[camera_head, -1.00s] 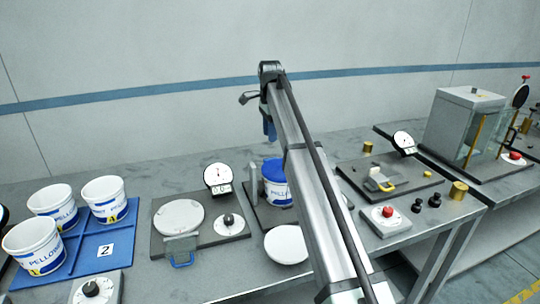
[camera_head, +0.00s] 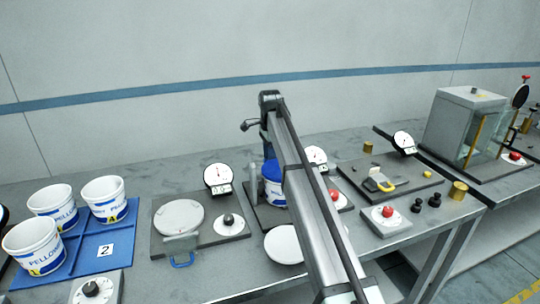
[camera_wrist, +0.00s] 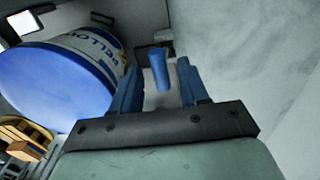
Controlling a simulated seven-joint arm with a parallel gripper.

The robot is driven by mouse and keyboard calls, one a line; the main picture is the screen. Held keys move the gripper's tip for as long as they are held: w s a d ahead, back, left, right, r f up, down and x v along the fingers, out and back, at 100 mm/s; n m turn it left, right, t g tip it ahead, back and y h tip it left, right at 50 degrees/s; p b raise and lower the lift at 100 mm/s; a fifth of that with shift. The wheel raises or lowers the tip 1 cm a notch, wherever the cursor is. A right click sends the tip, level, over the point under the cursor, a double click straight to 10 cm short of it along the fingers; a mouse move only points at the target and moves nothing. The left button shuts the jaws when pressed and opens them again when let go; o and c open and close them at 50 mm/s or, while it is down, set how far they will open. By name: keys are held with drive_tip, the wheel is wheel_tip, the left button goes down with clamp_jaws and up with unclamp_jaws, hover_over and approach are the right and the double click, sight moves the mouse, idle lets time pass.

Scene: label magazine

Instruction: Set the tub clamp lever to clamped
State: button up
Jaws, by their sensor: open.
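The tub (camera_head: 274,190), white with a blue lid, stands on a dark plate at the middle station. Its blue lid (camera_wrist: 50,85) fills the left of the wrist view. A blue-gripped lever (camera_wrist: 160,72) on a pale grey base shows between my fingers in the wrist view; it looks like the clamp lever. My gripper (camera_wrist: 161,88) is open around it, and I cannot tell whether the fingers touch it. In the head view my gripper (camera_head: 267,146) is just above and behind the tub, partly hidden by my arm. A grey post (camera_head: 254,181) stands left of the tub.
A dial gauge (camera_head: 316,157) and a red button (camera_head: 333,194) stand right of the tub, close to my arm. A round white plate (camera_head: 284,244) lies in front. A scale station (camera_head: 160,240) is on the left, beside a blue tray (camera_head: 92,266) of white tubs.

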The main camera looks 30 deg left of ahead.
clamp_jaws()
idle(0.5)
drive_tip(key=shift+s+d+f+t+y, duration=0.2)
drive_tip(key=shift+s+d+t+y, duration=0.2)
drive_tip(key=shift+s+d, duration=0.3)
unclamp_jaws()
drive_tip(key=shift+r, duration=0.1)
wheel_tip(320, 180, up, 14)
drive_tip(key=s+d, duration=0.1)
drive_tip(key=shift+f, duration=0.2)
idle(0.3)
